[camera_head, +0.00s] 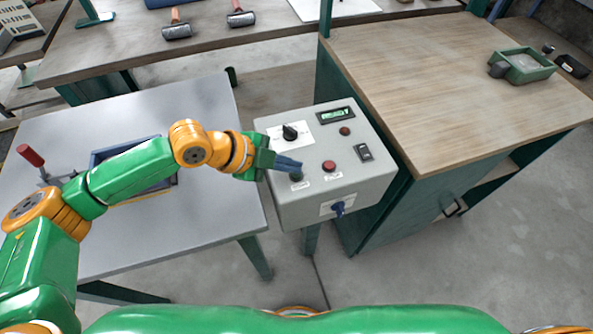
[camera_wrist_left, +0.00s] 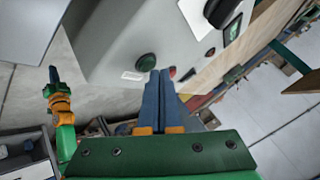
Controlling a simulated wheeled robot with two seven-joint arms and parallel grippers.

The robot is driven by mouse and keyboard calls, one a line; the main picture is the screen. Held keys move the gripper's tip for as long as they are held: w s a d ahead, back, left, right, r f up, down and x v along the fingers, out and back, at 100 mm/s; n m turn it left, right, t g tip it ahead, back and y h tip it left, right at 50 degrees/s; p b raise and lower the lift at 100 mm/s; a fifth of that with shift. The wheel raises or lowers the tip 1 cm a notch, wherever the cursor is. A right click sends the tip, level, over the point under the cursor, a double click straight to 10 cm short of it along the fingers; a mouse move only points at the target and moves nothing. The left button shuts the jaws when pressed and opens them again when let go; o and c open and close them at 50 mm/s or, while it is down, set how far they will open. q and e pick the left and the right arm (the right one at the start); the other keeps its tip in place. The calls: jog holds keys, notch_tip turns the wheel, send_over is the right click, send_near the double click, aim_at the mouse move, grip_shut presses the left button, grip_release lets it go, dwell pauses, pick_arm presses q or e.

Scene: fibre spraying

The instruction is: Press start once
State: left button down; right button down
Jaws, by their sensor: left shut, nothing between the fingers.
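The grey control box (camera_head: 322,195) stands on a post between two tables. On its sloped face, a dark green button (camera_head: 296,177) shows just below my left fingertips; in the left wrist view this green button (camera_wrist_left: 146,62) has a white label beside it, too small to read. My left gripper (camera_head: 299,167) is shut and empty. Its tips in the left wrist view (camera_wrist_left: 160,73) lie close beside the green button; I cannot tell if they touch the panel. My right gripper (camera_wrist_left: 54,75) shows small at the left of the wrist view, its opening unclear.
The box also carries a red button (camera_head: 329,166), a black knob (camera_head: 290,132), a small display (camera_head: 336,115), a rocker switch (camera_head: 364,152) and a blue key-like part (camera_head: 338,209). The wooden cabinet (camera_head: 450,90) is close on the right; the grey table (camera_head: 220,200) is on the left.

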pick_arm(q)
jog(key=shift+f, duration=0.45)
dwell(0.4)
jog(key=shift+r, duration=0.1)
jog(key=shift+r+p, duration=0.75)
jog(key=shift+r, duration=0.05)
notch_tip(320, 180, up, 5)
jog(key=p, duration=0.5)
dwell(0.3)
dwell(1.0)
